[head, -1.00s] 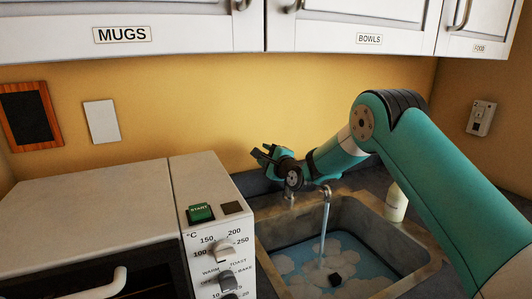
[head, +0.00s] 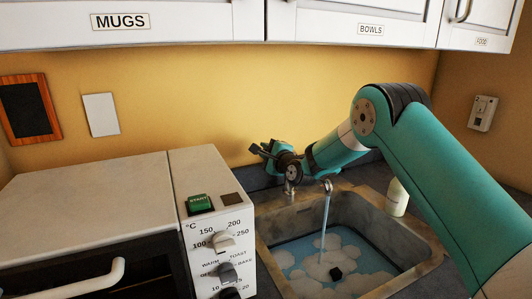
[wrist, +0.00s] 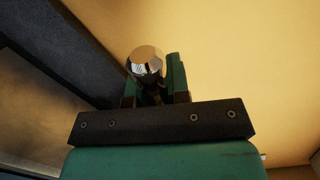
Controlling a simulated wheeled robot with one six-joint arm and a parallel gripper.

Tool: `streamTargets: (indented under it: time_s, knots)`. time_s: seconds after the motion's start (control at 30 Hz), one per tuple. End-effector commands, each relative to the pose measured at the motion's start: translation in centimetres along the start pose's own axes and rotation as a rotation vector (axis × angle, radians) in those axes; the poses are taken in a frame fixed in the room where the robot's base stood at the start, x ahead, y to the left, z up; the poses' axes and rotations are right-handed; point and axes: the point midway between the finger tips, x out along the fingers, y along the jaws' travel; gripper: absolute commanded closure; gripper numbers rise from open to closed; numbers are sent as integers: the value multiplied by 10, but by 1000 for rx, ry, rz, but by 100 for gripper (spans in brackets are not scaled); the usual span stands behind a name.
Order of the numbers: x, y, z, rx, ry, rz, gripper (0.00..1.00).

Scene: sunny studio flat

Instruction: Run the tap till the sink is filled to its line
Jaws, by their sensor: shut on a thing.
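The chrome tap spout (head: 327,186) stands at the back edge of the grey sink (head: 422,241). A stream of water (head: 324,222) runs from it. The sink holds blue water (head: 291,262) with pale foam patches and a small dark object (head: 336,273). I cannot make out a fill line. My gripper (head: 268,151) is behind the sink, left of the spout, above the tap base (head: 290,187). In the wrist view, the shiny chrome knob of the tap handle (wrist: 146,62) sits between my fingers, which are shut on it. The fingers partly hide the handle.
A cream bottle (head: 397,198) stands behind the sink's right side. Cupboards (head: 190,18) hang above. A wall socket (head: 483,112) is at right.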

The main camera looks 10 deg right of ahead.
Motion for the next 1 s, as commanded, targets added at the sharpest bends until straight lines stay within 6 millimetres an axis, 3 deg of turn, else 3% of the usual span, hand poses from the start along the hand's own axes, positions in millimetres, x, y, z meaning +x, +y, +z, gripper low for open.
streamTargets:
  time_s: [0.07,0.1,0.2,0.5,0.67,1.0]
  knots:
    - [0,0,0,2,0,2,100]
    - [0,0,0,2,0,2,81]
    - [0,0,0,2,0,2,58]
    - [-1,0,0,2,0,2,58]
    - [-14,1,-1,2,1,1,58]
    - [-89,4,-3,4,4,1,58]
